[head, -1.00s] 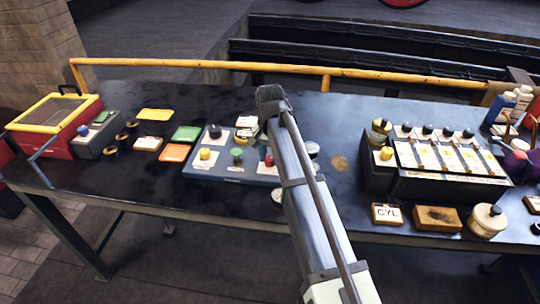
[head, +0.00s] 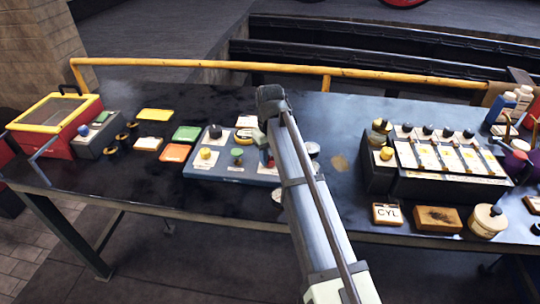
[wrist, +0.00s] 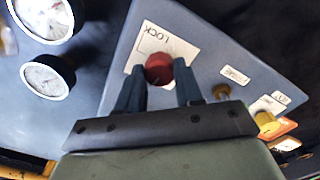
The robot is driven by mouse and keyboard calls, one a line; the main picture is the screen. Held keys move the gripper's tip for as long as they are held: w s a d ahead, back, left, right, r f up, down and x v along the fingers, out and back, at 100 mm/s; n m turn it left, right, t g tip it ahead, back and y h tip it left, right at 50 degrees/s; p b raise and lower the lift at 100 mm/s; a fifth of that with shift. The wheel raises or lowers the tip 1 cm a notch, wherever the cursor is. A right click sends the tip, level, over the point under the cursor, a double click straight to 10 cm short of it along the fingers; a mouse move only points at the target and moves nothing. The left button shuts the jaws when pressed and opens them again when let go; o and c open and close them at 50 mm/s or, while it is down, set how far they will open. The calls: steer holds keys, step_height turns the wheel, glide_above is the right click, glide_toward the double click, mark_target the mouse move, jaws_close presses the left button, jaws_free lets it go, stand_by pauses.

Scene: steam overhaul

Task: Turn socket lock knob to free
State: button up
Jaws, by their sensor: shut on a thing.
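The red lock knob (wrist: 158,69) sits on a white label reading LOCK, on a blue-grey panel (wrist: 206,38) in the wrist view. My gripper (wrist: 160,76) has its two dark blue fingers on either side of the knob and is shut on it. In the head view a sliver of the red knob (head: 268,159) shows at the right of the panel (head: 230,176). My arm hides most of the knob and my fingertips there. I cannot make out the knob's pointer direction.
The panel also bears a black knob (head: 215,131), a yellow knob (head: 205,153) and a green knob (head: 237,153). Two round gauges (wrist: 48,76) (wrist: 44,12) lie beside it. A dark rack (head: 430,186) stands to the right. A yellow rail (head: 200,63) runs along the back.

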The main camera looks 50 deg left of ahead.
mark_target(271, 158)
steer(key=shift+n, duration=0.6)
steer(key=o, duration=1)
steer(key=shift+o, duration=0.2)
steer(key=shift+r, duration=0.1)
step_height(271, 158, up, 14)
steer(key=shift+w+f, duration=0.1)
steer(key=shift+f, duration=0.1)
stand_by(0.4)
